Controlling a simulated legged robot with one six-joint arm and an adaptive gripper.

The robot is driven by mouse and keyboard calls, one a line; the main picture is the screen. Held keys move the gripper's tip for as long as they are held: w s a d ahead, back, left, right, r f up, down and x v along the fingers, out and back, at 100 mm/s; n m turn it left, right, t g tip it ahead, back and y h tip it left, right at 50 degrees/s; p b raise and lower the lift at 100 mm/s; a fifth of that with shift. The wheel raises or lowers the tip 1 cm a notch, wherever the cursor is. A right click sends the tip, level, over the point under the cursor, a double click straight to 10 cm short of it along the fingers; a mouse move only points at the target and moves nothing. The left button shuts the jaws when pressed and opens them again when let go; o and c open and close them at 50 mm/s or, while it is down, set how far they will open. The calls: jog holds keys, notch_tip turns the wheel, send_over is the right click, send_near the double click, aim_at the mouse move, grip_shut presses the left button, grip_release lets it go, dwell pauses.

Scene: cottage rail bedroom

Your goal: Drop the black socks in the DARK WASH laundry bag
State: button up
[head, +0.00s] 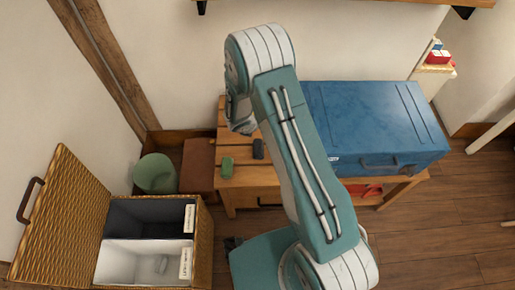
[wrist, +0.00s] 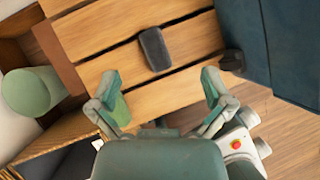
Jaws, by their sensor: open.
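The black socks (head: 258,148), a small dark folded bundle, lie on the slatted wooden bench; the wrist view shows them (wrist: 154,49) ahead of and between my fingertips. My gripper (wrist: 160,80) is open and empty, apart from the socks; in the head view my arm mostly hides it. A wicker hamper (head: 205,245) stands open at lower left. Its dark-lined bag (head: 150,219) is at the back, and a white-lined bag (head: 122,262) with a small grey item is in front. Both have white labels, too small to read.
A green bundle (head: 226,166) lies left of the socks on the bench (head: 240,180). A blue case (head: 365,120) takes up the bench's right side. A green bin (head: 154,174) and a brown box (head: 198,160) stand between hamper and bench. The hamper lid (head: 60,220) is raised.

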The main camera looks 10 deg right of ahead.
aim_at(256, 147)
jog(key=f+n, duration=0.1)
jog(key=f, duration=0.5)
jog(key=w+d+f+n, duration=0.1)
jog(key=f, duration=0.5)
jog(key=f+n, duration=0.2)
jog(key=f, duration=0.4)
jog(key=shift+w+d+f+g+y, duration=0.3)
jog(key=shift+w+g+y, duration=0.1)
jog(key=shift+r, duration=0.1)
jog(key=c, duration=1)
